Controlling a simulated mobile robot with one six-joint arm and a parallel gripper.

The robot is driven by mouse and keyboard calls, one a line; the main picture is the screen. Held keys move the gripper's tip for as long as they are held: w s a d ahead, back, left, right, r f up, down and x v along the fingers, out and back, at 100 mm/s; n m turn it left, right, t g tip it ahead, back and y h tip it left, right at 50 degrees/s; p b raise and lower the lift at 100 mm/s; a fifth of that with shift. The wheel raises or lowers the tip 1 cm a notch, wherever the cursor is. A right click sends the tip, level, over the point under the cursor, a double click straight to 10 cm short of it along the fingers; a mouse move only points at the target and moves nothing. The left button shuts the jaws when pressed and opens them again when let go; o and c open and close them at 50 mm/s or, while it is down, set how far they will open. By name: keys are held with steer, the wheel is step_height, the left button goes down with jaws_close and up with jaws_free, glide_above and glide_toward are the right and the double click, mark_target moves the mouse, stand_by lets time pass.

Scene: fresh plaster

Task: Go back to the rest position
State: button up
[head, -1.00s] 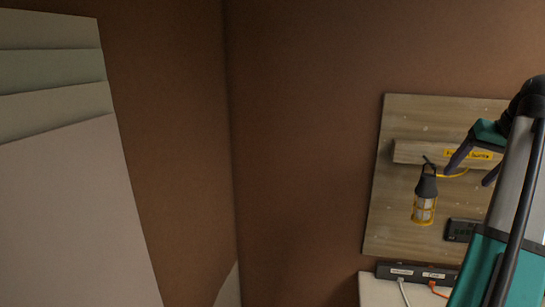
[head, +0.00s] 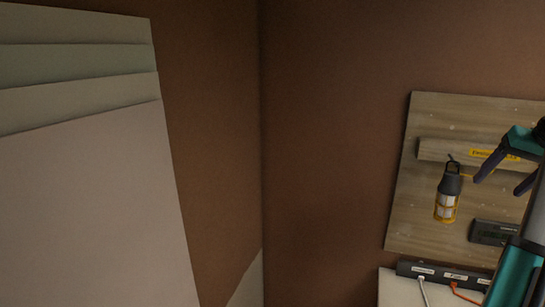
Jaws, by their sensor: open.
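My gripper (head: 503,184) is at the right side of the head view, its two dark fingers spread apart and pointing down and to the left. It is open and I see nothing between the fingers. It appears in front of the wooden wall board (head: 425,205), at the right of the hanging lantern (head: 447,192). The lantern is dark grey and yellow and hangs from the wooden rail (head: 445,150). My teal and grey arm runs down the right edge and hides part of the board.
A black power strip (head: 437,271) with a white plug and an orange plug sits on a pale surface (head: 395,290) below the board. A dark device (head: 490,233) is on the board. A large pale panel (head: 85,215) stands at left. The brown wall between is bare.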

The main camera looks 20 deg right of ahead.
steer(key=w+a+f+n+g+y+b, duration=0.1)
steer(key=w+a+f, duration=0.4)
steer(key=f, duration=0.4)
steer(key=w+a+f+n+g+y+b, duration=0.15)
steer(key=w+a+f, duration=0.25)
steer(key=w+f, duration=0.4)
steer(key=w+a+f+n+y+b, duration=0.15)
steer(key=w+a+f, duration=0.25)
steer(key=f, duration=0.6)
steer(key=w+a+f+n+g+y+b, duration=0.1)
steer(key=w+a+f+g+b, duration=0.1)
steer(key=a+f, duration=1)
steer(key=w+a+f+g+y+b, duration=0.15)
steer(key=a+f, duration=0.65)
steer(key=f, duration=0.8)
steer(key=s+a+f+n+g+b, duration=0.1)
steer(key=s+a+f+g, duration=0.1)
steer(key=s+a+f, duration=0.35)
steer(key=s+a+f+g+h+b, duration=0.1)
steer(key=s+a+f, duration=0.2)
steer(key=a+f, duration=0.6)
steer(key=s+a+f+n+g+b, duration=0.15)
steer(key=s+a+f, duration=0.25)
steer(key=f, duration=0.6)
steer(key=s+a+f+h+b, duration=0.2)
steer(key=s+a+f+h, duration=0.1)
steer(key=s+f, duration=1.2)
steer(key=shift+s+a+f+g+h, duration=0.2)
steer(key=shift+s+g+h, duration=0.35)
steer(key=shift+s, duration=1.55)
